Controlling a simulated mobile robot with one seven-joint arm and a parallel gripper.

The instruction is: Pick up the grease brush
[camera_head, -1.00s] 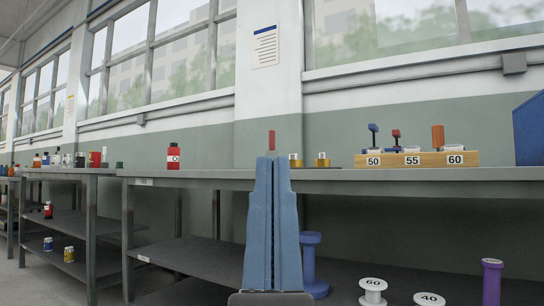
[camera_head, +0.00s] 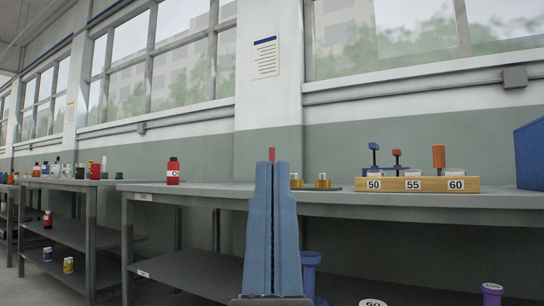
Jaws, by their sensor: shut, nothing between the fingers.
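My gripper (camera_head: 272,172) points up in the middle of the head view, its two blue fingers shut together and empty. It stands in front of the long grey bench. I cannot pick out a grease brush for certain. A narrow red thing (camera_head: 272,153) shows just above the fingertips, its lower part hidden behind them. A wooden rack (camera_head: 416,185) marked 50, 55 and 60 stands on the bench to the right. Upright pieces with blue (camera_head: 374,147), red (camera_head: 397,153) and orange (camera_head: 438,156) tops show at the rack; their lower parts are hidden.
A red bottle (camera_head: 173,173) stands on the bench to the left, and two small brass-coloured pieces (camera_head: 322,181) stand right of my gripper. A blue box (camera_head: 530,155) is at the right edge. Spools (camera_head: 311,262) sit on the lower shelf. Bare bench top lies left of my gripper.

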